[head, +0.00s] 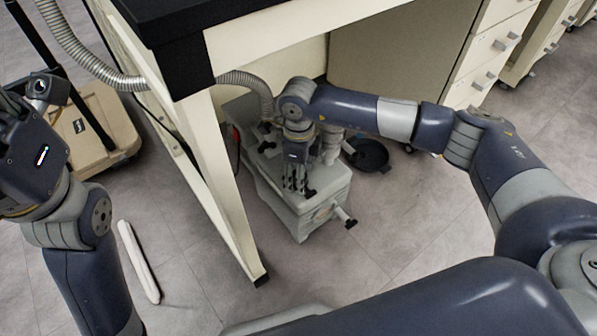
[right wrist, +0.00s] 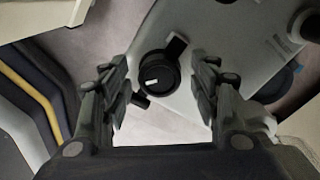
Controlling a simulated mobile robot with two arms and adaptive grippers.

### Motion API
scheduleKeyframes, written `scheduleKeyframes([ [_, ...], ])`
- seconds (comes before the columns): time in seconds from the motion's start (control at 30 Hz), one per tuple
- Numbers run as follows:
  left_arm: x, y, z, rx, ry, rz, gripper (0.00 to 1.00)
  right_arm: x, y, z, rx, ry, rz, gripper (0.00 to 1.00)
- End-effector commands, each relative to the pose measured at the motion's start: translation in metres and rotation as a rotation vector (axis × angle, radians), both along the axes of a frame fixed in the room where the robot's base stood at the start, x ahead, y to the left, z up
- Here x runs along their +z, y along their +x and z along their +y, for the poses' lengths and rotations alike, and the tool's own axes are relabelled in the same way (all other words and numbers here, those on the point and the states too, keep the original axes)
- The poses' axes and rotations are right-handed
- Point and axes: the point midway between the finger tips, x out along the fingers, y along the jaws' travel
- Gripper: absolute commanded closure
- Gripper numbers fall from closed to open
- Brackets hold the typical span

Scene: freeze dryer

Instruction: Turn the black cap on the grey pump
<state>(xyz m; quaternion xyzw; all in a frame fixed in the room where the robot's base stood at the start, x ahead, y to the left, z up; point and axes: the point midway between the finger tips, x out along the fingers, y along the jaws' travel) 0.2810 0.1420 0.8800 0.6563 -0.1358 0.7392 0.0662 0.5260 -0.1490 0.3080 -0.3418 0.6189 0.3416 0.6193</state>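The grey pump (head: 310,212) stands on the floor under the bench, with several black fittings on it. My right gripper (head: 296,186) points down over its top and hides part of it. In the right wrist view, the round black cap (right wrist: 158,72) with a small white mark lies between the open fingers of my right gripper (right wrist: 160,85). There is a gap on each side, and no finger appears to touch it. My left gripper's body (head: 38,150) is at the left edge of the head view, far from the pump; its fingertips cannot be made out.
A bench leg (head: 222,190) stands left of the pump, beneath the black bench top (head: 185,50). A ribbed hose (head: 245,80) runs to the pump. A black round dish (head: 370,155) lies behind it at right. Drawers (head: 495,45) stand farther back.

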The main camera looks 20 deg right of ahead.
Motion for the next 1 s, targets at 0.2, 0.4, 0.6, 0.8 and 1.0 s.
scheduleKeyframes([
  [0.2,0.000,0.000,0.001,0.002,0.001,0.001,0.60,0.001,0.000,0.000,0.000,0.000,0.000,0.44],
  [0.4,0.000,0.000,0.000,0.001,0.001,0.000,0.60,0.022,0.001,0.000,0.001,0.001,-0.002,0.44],
  [0.6,0.000,0.000,0.000,0.001,0.000,0.000,0.60,0.065,0.001,0.000,0.001,0.001,-0.004,0.44],
  [0.8,0.000,0.000,0.000,0.001,0.000,-0.001,0.60,0.101,0.001,0.000,-0.001,0.000,-0.002,0.44],
  [1.0,0.000,0.000,0.000,0.000,0.000,-0.001,0.60,0.118,0.000,0.000,0.000,0.000,0.000,0.44],
])
